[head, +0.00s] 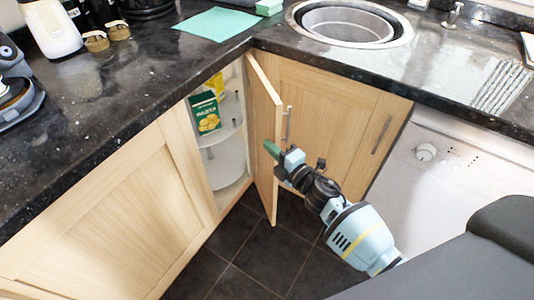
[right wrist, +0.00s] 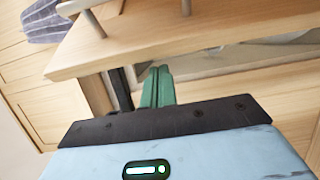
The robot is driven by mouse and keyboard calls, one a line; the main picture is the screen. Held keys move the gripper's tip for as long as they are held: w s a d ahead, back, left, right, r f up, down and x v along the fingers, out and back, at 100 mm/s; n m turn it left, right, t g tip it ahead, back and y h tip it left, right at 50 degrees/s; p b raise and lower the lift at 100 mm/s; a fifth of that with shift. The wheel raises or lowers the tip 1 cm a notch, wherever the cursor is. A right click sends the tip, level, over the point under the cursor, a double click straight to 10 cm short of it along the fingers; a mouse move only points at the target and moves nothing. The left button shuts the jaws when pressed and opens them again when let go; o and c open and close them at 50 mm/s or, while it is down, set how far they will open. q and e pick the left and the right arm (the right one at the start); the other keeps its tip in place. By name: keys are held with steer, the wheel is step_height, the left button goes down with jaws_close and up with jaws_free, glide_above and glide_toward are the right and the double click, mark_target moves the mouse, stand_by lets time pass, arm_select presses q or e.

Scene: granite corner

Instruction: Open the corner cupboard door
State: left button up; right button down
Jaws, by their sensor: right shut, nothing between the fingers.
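The corner cupboard door (head: 263,120) is light wood and stands partly open, swung out from the inner corner. Its bar handle (head: 288,124) is on its right-hand face near the free edge. The opening shows to the door's left. My right gripper (head: 270,149) has green fingers, which are shut and empty. In the head view they overlap the door's free edge, below the middle of the handle. In the right wrist view the fingers (right wrist: 157,86) point at the door (right wrist: 150,38), past its edge; contact is unclear. My left gripper is out of view.
White shelves (head: 230,167) inside hold a green box (head: 206,113) and a yellow one. Another wooden front (head: 340,115) with a handle and a white appliance (head: 440,165) stand to the right. The dark granite counter (head: 120,90) overhangs. Dark floor tiles are clear.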

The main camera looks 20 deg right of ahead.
steer(key=shift+d, duration=0.5)
